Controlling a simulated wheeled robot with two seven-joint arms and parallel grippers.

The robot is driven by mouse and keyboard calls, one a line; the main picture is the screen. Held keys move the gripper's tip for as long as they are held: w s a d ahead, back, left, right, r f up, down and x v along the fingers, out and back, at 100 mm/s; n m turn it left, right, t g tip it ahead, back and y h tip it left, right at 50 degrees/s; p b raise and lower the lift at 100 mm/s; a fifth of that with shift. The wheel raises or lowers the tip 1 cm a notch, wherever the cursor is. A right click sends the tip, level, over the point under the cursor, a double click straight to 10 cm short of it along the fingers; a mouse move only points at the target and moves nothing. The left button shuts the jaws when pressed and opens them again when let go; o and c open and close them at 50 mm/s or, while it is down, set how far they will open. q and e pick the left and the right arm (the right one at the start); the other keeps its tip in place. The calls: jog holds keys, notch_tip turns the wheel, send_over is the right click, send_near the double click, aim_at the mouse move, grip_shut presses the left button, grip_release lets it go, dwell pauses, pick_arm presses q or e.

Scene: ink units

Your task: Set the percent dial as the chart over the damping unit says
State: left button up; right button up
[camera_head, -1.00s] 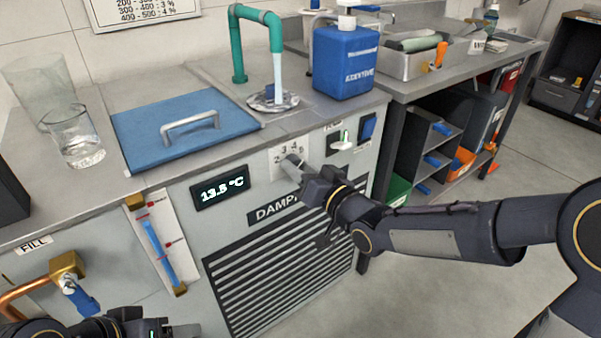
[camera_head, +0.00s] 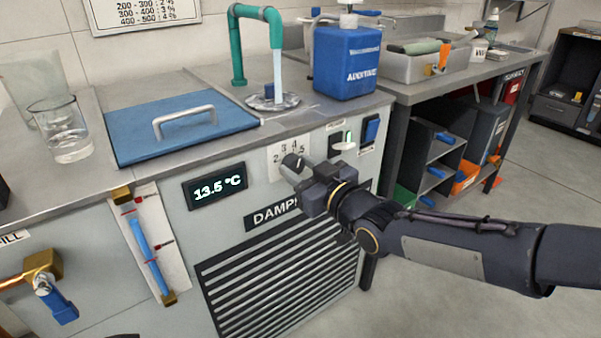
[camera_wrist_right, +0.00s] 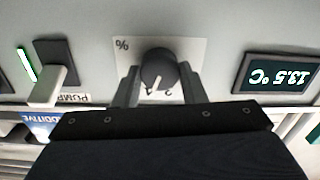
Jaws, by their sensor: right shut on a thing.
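The percent dial (camera_head: 292,162) is a dark round knob on a white plate on the damping unit's front. My right gripper (camera_head: 305,170) is shut on it, with a finger on each side in the right wrist view (camera_wrist_right: 159,90). There the knob (camera_wrist_right: 158,68) has a white pointer line toward the fingers' base side. Its exact number is unclear; the fingers hide part of the scale. The chart (camera_head: 145,12) on the wall is cut off at the top; its lines read 200-300: 2 %, 300-400: 3 %, 400-500: 4 %. My left gripper is out of view.
A display (camera_head: 216,186) reads 13.5 °C. A sight tube (camera_head: 147,252) with blue content is left of it. A pump switch (camera_head: 342,145) is right of the dial. A blue lid (camera_head: 180,130), glass beaker (camera_head: 68,135) and blue additive jug (camera_head: 346,62) stand on top.

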dwell(0.4)
jog(key=o, duration=1)
jog(key=p+v, duration=0.2)
jog(key=v, duration=0.6)
